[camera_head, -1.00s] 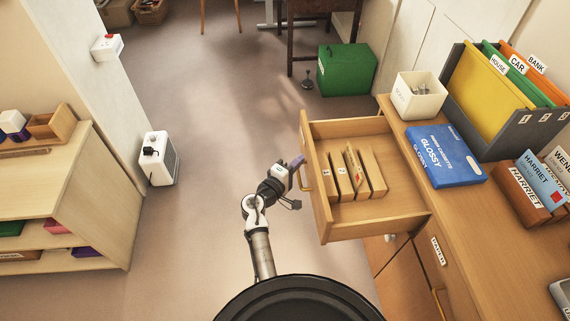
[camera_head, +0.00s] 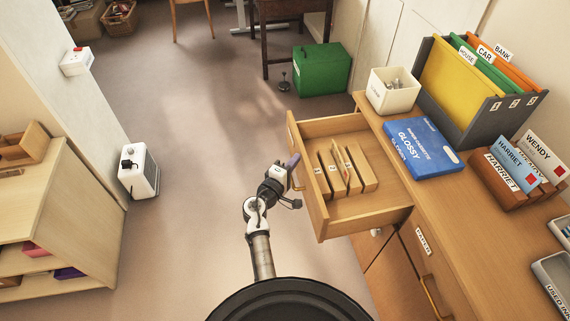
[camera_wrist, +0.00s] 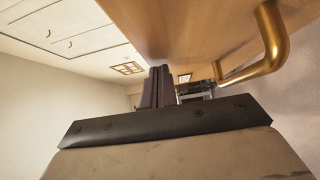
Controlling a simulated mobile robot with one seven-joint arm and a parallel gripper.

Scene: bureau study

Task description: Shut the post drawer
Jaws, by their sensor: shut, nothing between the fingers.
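The post drawer (camera_head: 366,221) is a light wood drawer standing well out from the desk. Its front panel (camera_head: 309,188) faces left and has a brass handle, which shows large in the wrist view (camera_wrist: 272,45). Several upright wooden dividers with small labels stand inside it. My gripper (camera_head: 295,161) is shut and empty, at the outer face of the front panel beside the handle. In the wrist view its fingers (camera_wrist: 158,86) are together close to the wood panel (camera_wrist: 190,30). I cannot tell exactly whether they touch it.
The desk top (camera_head: 437,208) carries a blue GLOSSY box (camera_head: 424,147), a white pot (camera_head: 393,92), a folder rack (camera_head: 462,113) and a letter holder (camera_head: 508,184). A shelf unit (camera_head: 75,200) and a white heater (camera_head: 139,172) stand left. The floor between is clear.

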